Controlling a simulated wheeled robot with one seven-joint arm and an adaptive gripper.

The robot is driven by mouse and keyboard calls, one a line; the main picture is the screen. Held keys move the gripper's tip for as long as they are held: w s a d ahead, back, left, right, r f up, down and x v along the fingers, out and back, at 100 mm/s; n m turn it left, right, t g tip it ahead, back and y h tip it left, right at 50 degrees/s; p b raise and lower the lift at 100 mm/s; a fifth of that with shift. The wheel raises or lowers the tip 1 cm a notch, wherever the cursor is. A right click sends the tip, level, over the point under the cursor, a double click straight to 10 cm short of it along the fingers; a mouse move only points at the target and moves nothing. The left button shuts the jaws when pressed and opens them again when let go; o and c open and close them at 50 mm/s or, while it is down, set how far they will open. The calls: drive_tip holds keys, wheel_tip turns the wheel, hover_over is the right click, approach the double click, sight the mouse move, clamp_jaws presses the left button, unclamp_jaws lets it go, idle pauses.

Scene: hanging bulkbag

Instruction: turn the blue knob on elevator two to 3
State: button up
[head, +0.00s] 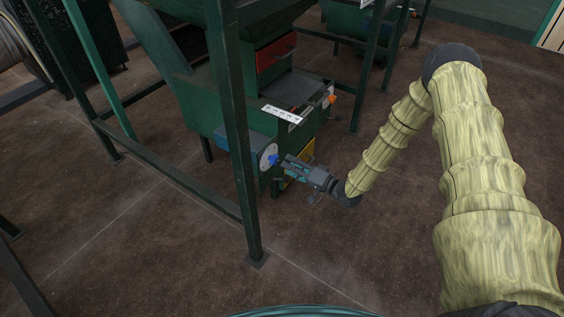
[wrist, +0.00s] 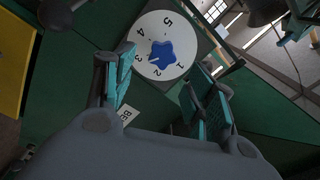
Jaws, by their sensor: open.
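The blue knob (wrist: 162,54) sits at the centre of a white round dial (wrist: 182,28) with the numbers 1 to 5, in the wrist view. A white mark on the knob points between the 2 and the 3. In the head view the knob (head: 273,160) is on a dial at the end of a blue box (head: 236,149) on the green machine. My gripper (wrist: 165,85) is open, its two teal-padded fingers apart with the dial beyond and between them. It seems not to be touching the knob. In the head view my gripper (head: 286,167) is just right of the dial.
A dark green frame post (head: 240,130) stands just left of the dial. A yellow panel (head: 300,160) is behind my gripper. A red panel (head: 276,55) and an orange knob (head: 332,99) are higher on the machine. The floor at right is clear.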

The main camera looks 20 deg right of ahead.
drive_tip(key=v, duration=0.5)
drive_tip(key=shift+s+d, duration=0.2)
idle(0.3)
